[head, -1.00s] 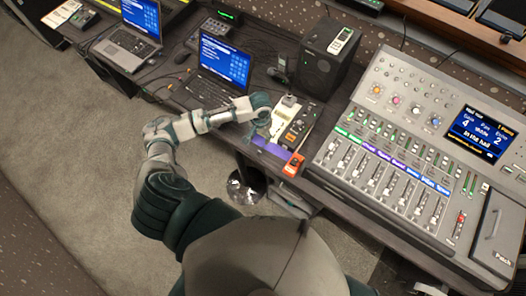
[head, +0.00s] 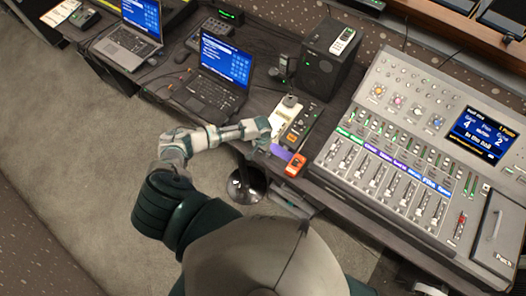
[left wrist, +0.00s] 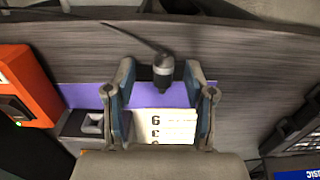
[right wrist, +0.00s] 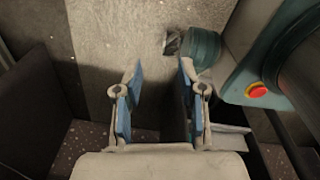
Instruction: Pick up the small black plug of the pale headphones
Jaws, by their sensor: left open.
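A small black plug (left wrist: 163,66) with a thin dark cable running up and left shows in the left wrist view, over the dark wooden desk. My left gripper (left wrist: 160,82) is open, with one finger on each side of the plug; I cannot tell if either touches it. In the head view my left gripper (head: 263,138) is at the desk's near edge, where the plug is too small to make out. I cannot make out the pale headphones. My right gripper (right wrist: 160,75) shows in the right wrist view, open and empty above the floor.
An orange device (head: 295,165) and a purple strip (left wrist: 90,95) lie close to my left gripper. A white numbered card (left wrist: 160,124) shows between its fingers. A laptop (head: 213,90), speaker (head: 329,62) and mixing console (head: 375,110) crowd the desk.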

